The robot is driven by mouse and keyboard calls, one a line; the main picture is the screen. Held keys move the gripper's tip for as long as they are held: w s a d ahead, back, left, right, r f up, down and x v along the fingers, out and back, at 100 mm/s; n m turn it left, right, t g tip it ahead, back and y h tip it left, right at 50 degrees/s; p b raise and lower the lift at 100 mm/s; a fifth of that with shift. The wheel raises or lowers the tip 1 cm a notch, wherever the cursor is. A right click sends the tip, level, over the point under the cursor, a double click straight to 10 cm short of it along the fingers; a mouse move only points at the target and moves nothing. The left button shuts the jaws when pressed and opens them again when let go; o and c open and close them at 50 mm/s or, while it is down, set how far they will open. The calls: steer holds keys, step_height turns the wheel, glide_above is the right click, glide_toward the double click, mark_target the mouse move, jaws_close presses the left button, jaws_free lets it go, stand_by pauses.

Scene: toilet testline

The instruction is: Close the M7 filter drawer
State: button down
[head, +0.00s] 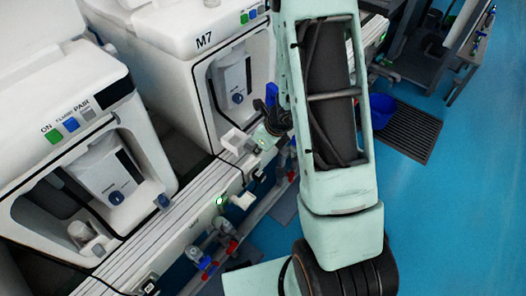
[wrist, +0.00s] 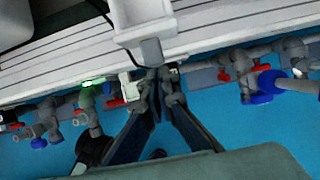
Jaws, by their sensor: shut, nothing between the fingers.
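The M7 machine (head: 205,45) is a white unit with a recessed front bay, at the top middle of the head view. A small white drawer (head: 236,139) juts out from its lower front. In the wrist view the white drawer (wrist: 140,12) sticks out at the top middle over the ribbed ledge, with a grey block at its front end. My gripper (wrist: 158,78) is shut and empty. Its fingertips appear just below the drawer's front end in the wrist view; I cannot tell whether they touch it. In the head view my arm partly hides the gripper and M7's right side.
A second white machine (head: 70,130) stands at the left. A pale ribbed ledge (head: 165,235) runs along the machines' front, with pipes and red and blue valves (head: 205,262) below it.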

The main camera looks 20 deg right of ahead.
mark_target(231, 139)
steer(key=w+a+p, duration=0.1)
steer(key=w+a, duration=0.1)
steer(key=w+a+p, duration=0.2)
steer(key=w, duration=0.1)
steer(key=w+a+p, duration=0.2)
steer(key=w, duration=0.1)
steer(key=shift+w+r, duration=0.1)
steer(key=shift+w, duration=0.05)
stand_by(0.4)
